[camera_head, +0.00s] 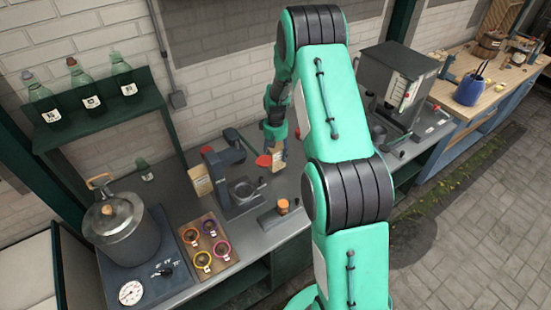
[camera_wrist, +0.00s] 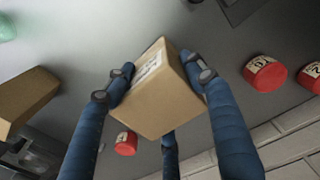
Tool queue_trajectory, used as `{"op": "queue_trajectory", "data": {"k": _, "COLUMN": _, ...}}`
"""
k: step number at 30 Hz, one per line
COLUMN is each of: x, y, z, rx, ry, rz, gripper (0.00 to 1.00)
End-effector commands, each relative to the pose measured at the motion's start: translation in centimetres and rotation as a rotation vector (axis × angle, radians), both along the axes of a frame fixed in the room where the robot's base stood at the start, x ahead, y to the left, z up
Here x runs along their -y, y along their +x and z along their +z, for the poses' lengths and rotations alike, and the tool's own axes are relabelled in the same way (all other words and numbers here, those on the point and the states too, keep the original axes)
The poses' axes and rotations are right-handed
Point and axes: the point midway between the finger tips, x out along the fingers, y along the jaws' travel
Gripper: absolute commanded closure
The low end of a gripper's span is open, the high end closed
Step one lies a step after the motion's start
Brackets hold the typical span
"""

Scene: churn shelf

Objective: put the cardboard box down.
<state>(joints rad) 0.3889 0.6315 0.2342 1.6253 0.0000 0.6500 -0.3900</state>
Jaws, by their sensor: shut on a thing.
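The cardboard box (camera_wrist: 165,98) is a small brown carton with a white label on one face. My gripper (camera_wrist: 158,72) is shut on it, with blue fingers on opposite sides and another finger below in the wrist view. In the head view, the box (camera_head: 279,161) hangs under my gripper (camera_head: 275,143) over the grey counter (camera_head: 283,183), partly hidden by the fingers. I cannot tell whether its underside touches the counter. A second cardboard box (camera_head: 199,180) stands on the counter to the left; it also shows in the wrist view (camera_wrist: 25,98).
A dark press-like device (camera_head: 233,180) stands left of the held box, near a red round object (camera_head: 263,160). A pot (camera_head: 120,225) and a tray of coloured rings (camera_head: 208,243) are farther left. A metal machine (camera_head: 393,85) stands right. Red labelled cylinders (camera_wrist: 265,73) show in the wrist view.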

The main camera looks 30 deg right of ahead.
Motion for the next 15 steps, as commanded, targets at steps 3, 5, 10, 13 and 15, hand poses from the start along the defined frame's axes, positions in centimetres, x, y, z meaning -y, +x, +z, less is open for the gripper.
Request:
{"op": "queue_trajectory", "data": {"k": 3, "x": 0.0, "y": 0.0, "z": -1.4, "rx": -0.002, "ry": 0.001, "rz": 0.0, "gripper": 0.78}}
{"op": "queue_trajectory", "data": {"k": 5, "x": 0.0, "y": 0.0, "z": -2.0, "rx": -0.001, "ry": 0.0, "rz": 0.0, "gripper": 0.78}}
{"op": "queue_trajectory", "data": {"k": 10, "x": 0.0, "y": 0.0, "z": -2.4, "rx": 0.001, "ry": 0.0, "rz": 0.0, "gripper": 0.78}}
{"op": "queue_trajectory", "data": {"k": 13, "x": 0.0, "y": 0.0, "z": -2.4, "rx": 0.0, "ry": 0.0, "rz": 0.0, "gripper": 0.78}}
{"op": "queue_trajectory", "data": {"k": 15, "x": 0.0, "y": 0.0, "z": -2.4, "rx": 0.0, "ry": 0.0, "rz": 0.0, "gripper": 0.78}}
